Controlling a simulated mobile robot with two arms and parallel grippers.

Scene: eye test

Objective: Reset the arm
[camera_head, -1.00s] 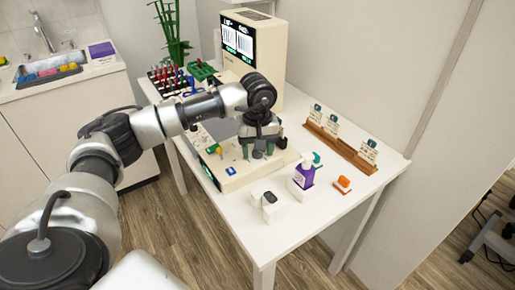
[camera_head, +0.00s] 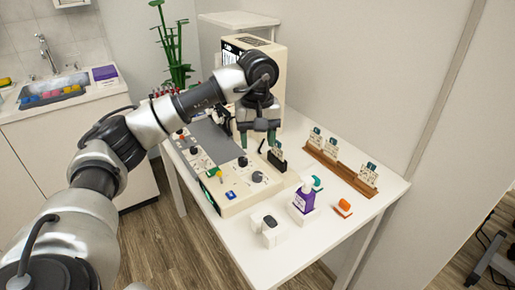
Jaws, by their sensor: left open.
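My left arm (camera_head: 145,125) comes in from the lower left and reaches over the white table (camera_head: 325,225). My left gripper (camera_head: 257,140) points down over the cream control box (camera_head: 240,200), with its two greenish fingers apart and nothing visible between them. It looks to be above the box, just left of a small dark holder with a card (camera_head: 277,156). The box has dark knobs, a yellow-topped lever and a blue part on top. My arm hides part of the table's far side. My right gripper is not in view.
A cream machine with a screen (camera_head: 270,55) stands at the back. A wooden rack with cards (camera_head: 342,172) is at the right. A purple-labelled bottle (camera_head: 304,199), an orange item (camera_head: 343,208) and a small white container with a dark top (camera_head: 267,228) stand near the front. A sink (camera_head: 52,90) is at left.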

